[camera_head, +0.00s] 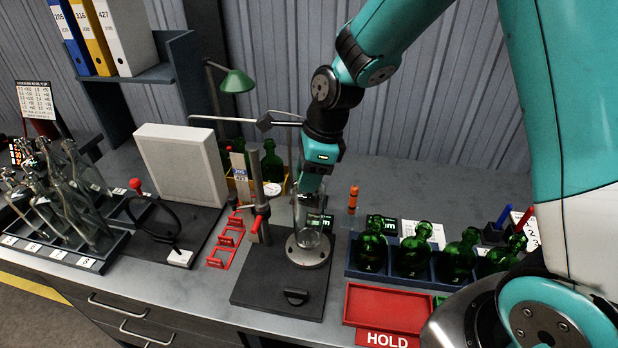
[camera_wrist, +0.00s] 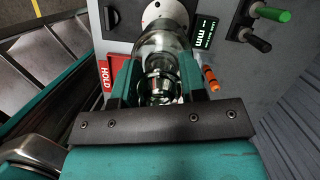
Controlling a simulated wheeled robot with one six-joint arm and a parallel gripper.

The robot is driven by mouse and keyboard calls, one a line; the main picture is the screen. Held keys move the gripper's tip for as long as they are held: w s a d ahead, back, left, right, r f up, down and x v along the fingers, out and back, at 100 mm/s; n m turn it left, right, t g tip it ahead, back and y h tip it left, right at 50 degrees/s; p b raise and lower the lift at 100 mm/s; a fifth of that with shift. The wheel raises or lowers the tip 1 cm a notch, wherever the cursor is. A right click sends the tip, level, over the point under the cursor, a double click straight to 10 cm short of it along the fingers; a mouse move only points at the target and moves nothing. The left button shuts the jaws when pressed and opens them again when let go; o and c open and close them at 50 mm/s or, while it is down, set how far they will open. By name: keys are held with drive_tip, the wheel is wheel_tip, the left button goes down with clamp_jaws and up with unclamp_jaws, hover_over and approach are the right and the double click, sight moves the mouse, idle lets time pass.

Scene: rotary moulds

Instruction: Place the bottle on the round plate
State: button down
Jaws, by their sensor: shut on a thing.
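My gripper (camera_head: 311,180) is shut on a clear glass bottle (camera_head: 308,238) above the middle of the bench. In the wrist view my gripper's fingers (camera_wrist: 160,82) stand on both sides of the bottle's neck, and the bottle (camera_wrist: 160,46) points away from the camera. The round plate (camera_head: 308,257) is a grey metal disc on a dark base. The bottle is upright over this plate, with its lower end at or very close to the plate's top; I cannot tell whether they touch. The plate's edge also shows beyond the bottle in the wrist view (camera_wrist: 166,10).
A post with a red clamp (camera_head: 260,215) stands just left of the plate. Green bottles stand in a blue rack (camera_head: 393,273) on the right, behind a red HOLD tray (camera_head: 388,307). Clear bottles fill a rack (camera_head: 62,246) at the far left.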

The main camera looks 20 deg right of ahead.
drive_tip(key=shift+f, duration=1.1)
drive_tip(key=c, duration=0.7)
unclamp_jaws()
drive_tip(key=w+b+v, duration=0.1)
drive_tip(key=b+v, duration=0.1)
drive_tip(key=v, duration=1)
drive_tip(key=shift+s+a+r+n+g+y, duration=0.25)
drive_tip(key=shift+s+a+n, duration=0.95)
drive_tip(key=shift+s+n, duration=3.05)
drive_tip(key=shift+s+a+r+n+y, duration=0.2)
drive_tip(key=shift+s+a+r+n, duration=0.65)
drive_tip(key=shift+s+n, duration=3.4)
drive_tip(key=shift+s+a+r+n+g+y, duration=0.2)
drive_tip(key=shift+s+a+n, duration=1.9)
drive_tip(key=shift+n, duration=3.7)
